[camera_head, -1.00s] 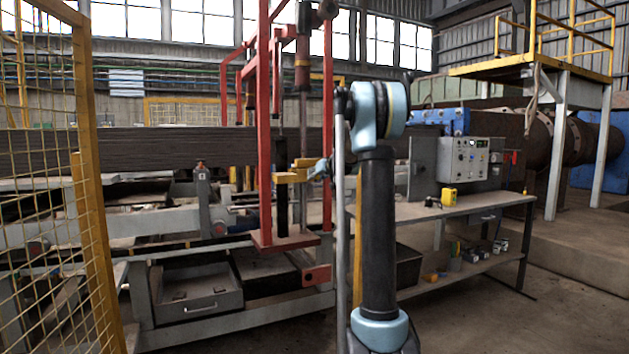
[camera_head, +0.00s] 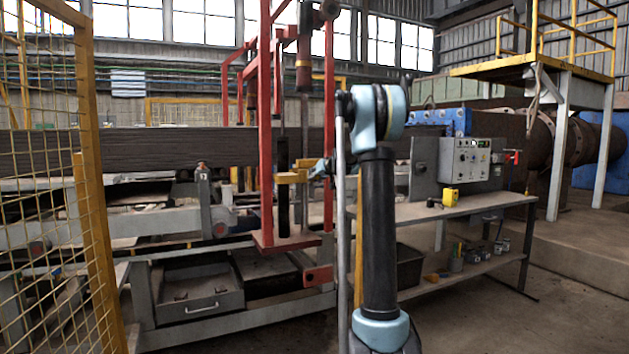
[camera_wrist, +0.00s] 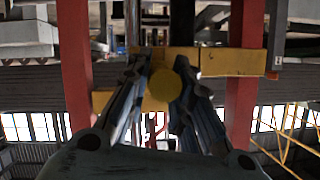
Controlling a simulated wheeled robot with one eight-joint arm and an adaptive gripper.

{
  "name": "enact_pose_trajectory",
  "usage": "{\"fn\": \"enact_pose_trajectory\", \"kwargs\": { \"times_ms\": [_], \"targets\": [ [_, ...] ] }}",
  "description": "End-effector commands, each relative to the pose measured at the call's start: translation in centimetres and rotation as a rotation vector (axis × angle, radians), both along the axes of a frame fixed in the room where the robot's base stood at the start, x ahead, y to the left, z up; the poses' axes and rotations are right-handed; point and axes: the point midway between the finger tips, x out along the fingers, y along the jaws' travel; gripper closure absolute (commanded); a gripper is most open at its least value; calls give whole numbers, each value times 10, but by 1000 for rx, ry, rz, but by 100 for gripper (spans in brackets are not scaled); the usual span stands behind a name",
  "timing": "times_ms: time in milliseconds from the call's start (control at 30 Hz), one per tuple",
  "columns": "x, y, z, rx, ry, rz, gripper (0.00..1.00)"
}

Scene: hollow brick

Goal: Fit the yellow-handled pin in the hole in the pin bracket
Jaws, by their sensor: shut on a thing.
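The yellow pin bracket (camera_head: 290,178) is at the red upright frame, left of my arm in the head view. In the wrist view it is a yellow block (camera_wrist: 225,62) across the picture, behind the fingertips. My gripper (camera_head: 322,168) is beside the bracket on its right in the head view. In the wrist view its two fingers (camera_wrist: 160,88) are closed around a round yellow handle end (camera_wrist: 160,92), which I take as the pin's handle. The pin's shank and the hole are hidden behind the handle, so I cannot tell whether the pin is in the hole.
Red uprights (camera_head: 265,120) stand on both sides of the bracket, with a black vertical bar (camera_head: 283,205) between them. A workbench (camera_head: 460,204) with a grey control box (camera_head: 467,158) is to the right. Yellow mesh fencing (camera_head: 92,200) is at the left.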

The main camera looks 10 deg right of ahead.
Motion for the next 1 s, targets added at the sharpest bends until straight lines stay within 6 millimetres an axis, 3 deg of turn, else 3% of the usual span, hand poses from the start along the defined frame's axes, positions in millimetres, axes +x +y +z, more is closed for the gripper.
{"fn": "enact_pose_trajectory", "kwargs": {
  "times_ms": [200,233,333,767,1000],
  "targets": [
    [3,1,0,0,0,0,100],
    [3,1,0,0,0,0,77],
    [3,1,0,0,0,0,56],
    [-1,-1,1,0,0,0,56],
    [-26,-12,12,0,1,-1,56]
  ]
}}
